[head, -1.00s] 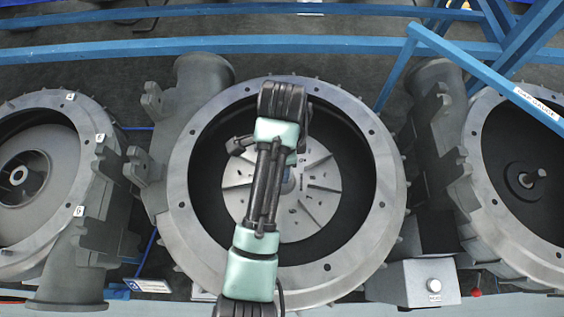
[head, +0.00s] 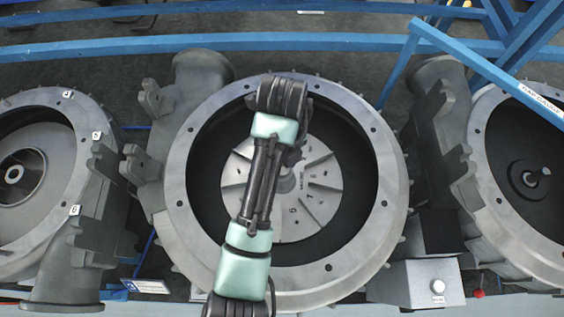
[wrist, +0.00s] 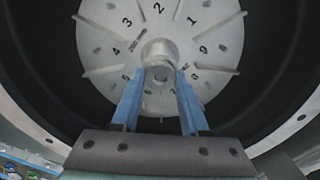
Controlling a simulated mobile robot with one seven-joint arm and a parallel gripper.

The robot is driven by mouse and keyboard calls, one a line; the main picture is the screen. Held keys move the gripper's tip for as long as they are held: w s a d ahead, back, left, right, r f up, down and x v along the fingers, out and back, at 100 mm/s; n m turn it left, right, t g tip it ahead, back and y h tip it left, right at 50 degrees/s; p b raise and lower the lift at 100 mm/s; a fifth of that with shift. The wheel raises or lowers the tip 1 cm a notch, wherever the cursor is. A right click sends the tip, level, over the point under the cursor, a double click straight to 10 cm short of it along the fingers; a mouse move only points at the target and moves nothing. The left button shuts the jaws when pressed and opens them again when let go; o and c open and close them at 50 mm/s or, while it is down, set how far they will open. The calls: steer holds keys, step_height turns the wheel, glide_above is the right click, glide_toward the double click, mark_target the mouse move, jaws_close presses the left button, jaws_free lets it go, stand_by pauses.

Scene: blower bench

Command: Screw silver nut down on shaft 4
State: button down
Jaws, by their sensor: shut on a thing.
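In the wrist view, my gripper (wrist: 159,77) has its two blue fingers closed around a small silver nut (wrist: 160,74). The nut sits at the end of the central hub (wrist: 158,50) of a silver numbered disc (wrist: 108,30). The fingers hide the nut's sides, and I cannot tell how far it is on the thread. In the head view, my arm crosses in front of the middle blower's disc (head: 318,180) and hides the nut and most of my gripper. I cannot read a shaft number 4 label on this shaft.
The middle blower's round housing (head: 391,180) surrounds my gripper with a deep dark cavity. A left blower (head: 70,140) has an impeller inside, and a right blower (head: 486,170) shows a bare shaft (head: 537,178). A grey box with a knob (head: 425,283) stands at lower right. Blue rails (head: 300,42) run behind.

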steer(key=m+b, duration=0.1)
steer(key=m, duration=0.1)
steer(key=m+b, duration=0.1)
steer(key=m, duration=0.2)
steer(key=shift+w+m, duration=0.2)
steer(key=shift+m, duration=0.1)
steer(key=m+b, duration=0.1)
steer(key=m, duration=0.2)
steer(key=shift+a+m, duration=0.1)
steer(key=shift+m, duration=0.2)
steer(key=shift+m+b, duration=0.5)
steer(key=shift+b, duration=0.6)
steer(key=shift+r+m+b, duration=0.15)
steer(key=shift+m+b, duration=0.55)
steer(key=shift+b, duration=0.15)
steer(key=c, duration=0.8)
jaws_free()
steer(key=shift+c, duration=0.2)
steer(key=shift+o, duration=0.8)
